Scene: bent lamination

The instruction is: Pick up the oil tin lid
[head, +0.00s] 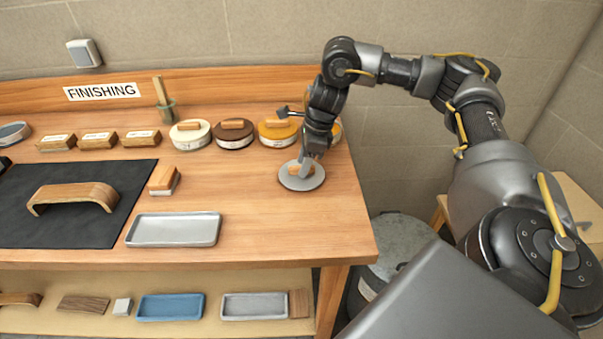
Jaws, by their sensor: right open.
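A round grey lid (300,185) with a small wooden grip (296,171) on top lies flat near the right end of the bench; I take it for the oil tin lid. My right gripper (307,166) points down over this lid, its fingers at the wooden grip and partly covering it. It is open; whether the fingers touch the grip I cannot tell. My left gripper is not in view.
Round tins with wooden grips, white (190,132), brown (233,133) and orange (278,132), stand behind; another is mostly hidden by my right arm. A wood-topped block (163,180) and grey tray (174,229) lie left. The bench (270,225) is clear in front of the lid.

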